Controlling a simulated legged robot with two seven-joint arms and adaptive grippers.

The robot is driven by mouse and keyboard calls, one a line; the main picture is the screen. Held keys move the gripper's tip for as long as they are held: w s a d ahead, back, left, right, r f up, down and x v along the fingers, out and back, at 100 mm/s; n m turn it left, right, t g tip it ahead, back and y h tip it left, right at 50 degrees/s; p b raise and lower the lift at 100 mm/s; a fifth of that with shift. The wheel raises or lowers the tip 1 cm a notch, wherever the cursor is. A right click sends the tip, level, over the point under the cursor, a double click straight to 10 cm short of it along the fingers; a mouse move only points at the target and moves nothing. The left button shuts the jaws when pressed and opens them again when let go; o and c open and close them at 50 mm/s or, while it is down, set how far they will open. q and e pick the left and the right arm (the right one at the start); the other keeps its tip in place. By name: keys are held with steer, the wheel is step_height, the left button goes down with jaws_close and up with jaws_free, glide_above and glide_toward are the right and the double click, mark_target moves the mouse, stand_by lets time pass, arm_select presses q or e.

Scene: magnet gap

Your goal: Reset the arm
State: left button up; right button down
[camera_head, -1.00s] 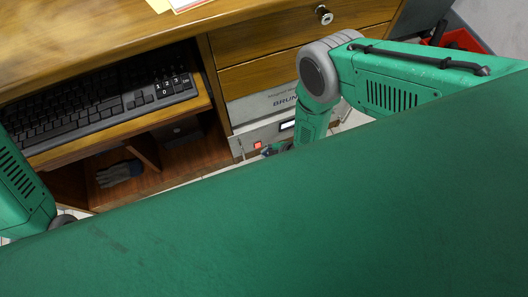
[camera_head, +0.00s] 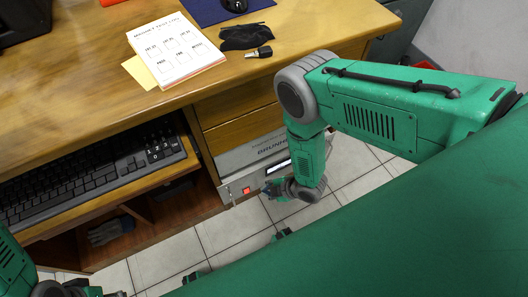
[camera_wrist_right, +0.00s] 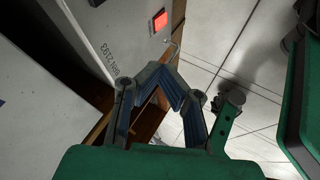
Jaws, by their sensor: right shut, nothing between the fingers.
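My right arm (camera_head: 400,110) comes in from the right in the head view and bends down at its grey elbow. My right gripper (camera_head: 272,188) is small there, close in front of the grey device's red switch (camera_head: 246,191). In the right wrist view the gripper (camera_wrist_right: 176,88) has its fingers drawn together with nothing between them, and the lit red switch (camera_wrist_right: 160,20) is beyond them. Part of my left arm (camera_head: 14,268) shows at the lower left edge; its dark end is cut off by the frame, so its jaws cannot be made out.
The grey device (camera_head: 235,160) sits under the wooden desk's drawers (camera_head: 240,105). A keyboard (camera_head: 90,175) lies on the pull-out shelf, and a glove (camera_head: 110,230) lies below it. Tiled floor (camera_head: 235,228) is open beside the desk.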

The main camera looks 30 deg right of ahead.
steer(key=s+d+r+m+g+h+p, duration=0.1)
steer(key=s+d+r+m+p, duration=0.2)
steer(key=r, duration=0.7)
steer(key=s+d+r+m+g+h+p, duration=0.2)
steer(key=s+d+r+m+p, duration=0.1)
steer(key=s+r+m, duration=0.5)
steer(key=s+d+r+m+g+h+p, duration=0.2)
steer(key=s+d+r+m+p, duration=0.1)
steer(key=r, duration=1)
steer(key=shift+s+d+r+m+p, duration=0.4)
steer(key=shift+s+d+m, duration=0.45)
steer(key=shift+s+m, duration=0.4)
steer(key=shift+w+f, duration=0.1)
